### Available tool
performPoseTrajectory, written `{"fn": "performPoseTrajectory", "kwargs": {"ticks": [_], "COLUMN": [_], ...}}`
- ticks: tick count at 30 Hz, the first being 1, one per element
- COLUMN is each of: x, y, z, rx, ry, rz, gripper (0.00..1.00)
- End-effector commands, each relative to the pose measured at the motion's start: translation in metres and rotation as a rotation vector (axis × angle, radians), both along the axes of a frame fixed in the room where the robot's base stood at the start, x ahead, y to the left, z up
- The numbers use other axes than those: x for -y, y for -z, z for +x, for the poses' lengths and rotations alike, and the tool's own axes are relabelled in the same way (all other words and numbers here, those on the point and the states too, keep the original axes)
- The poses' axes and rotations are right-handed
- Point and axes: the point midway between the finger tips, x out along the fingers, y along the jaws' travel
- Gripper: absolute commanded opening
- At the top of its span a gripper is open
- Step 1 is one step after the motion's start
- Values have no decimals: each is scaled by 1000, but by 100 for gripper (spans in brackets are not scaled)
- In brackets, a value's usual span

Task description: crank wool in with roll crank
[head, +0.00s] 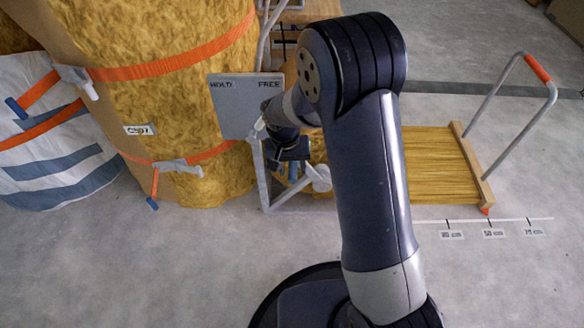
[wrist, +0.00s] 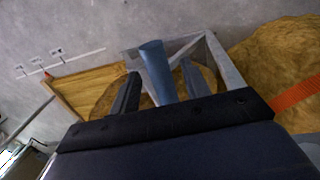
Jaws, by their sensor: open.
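The roll crank's blue grip (wrist: 155,72) stands up between the two fingers of my gripper (wrist: 160,68) in the wrist view. The fingers are open, one on each side of it; I cannot tell whether either touches. In the head view my gripper (head: 288,158) is beside the grey frame (head: 264,180), and my arm hides most of the crank. The golden wool sheet (head: 438,165) lies to the right of the frame, with a wooden end bar (head: 472,166). It also shows in the wrist view (wrist: 98,84).
A grey HOLD/FREE plate (head: 238,105) stands just left of my gripper. Large wool rolls (head: 185,110) with orange straps fill the left. A floor scale (head: 490,220) runs near the bar's red tip (head: 485,211). A grey hoop handle (head: 510,135) rises at the right. The front floor is clear.

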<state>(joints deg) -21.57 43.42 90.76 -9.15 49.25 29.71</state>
Motion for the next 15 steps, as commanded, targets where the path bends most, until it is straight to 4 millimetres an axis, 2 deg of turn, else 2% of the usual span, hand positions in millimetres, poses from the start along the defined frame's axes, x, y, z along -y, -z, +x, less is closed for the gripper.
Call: {"fn": "performPoseTrajectory", "kwargs": {"ticks": [6, 15], "x": [0, 0], "y": [0, 0], "z": [0, 0], "rx": [0, 1], "ry": [0, 0], "rz": [0, 0], "gripper": [45, 21]}}
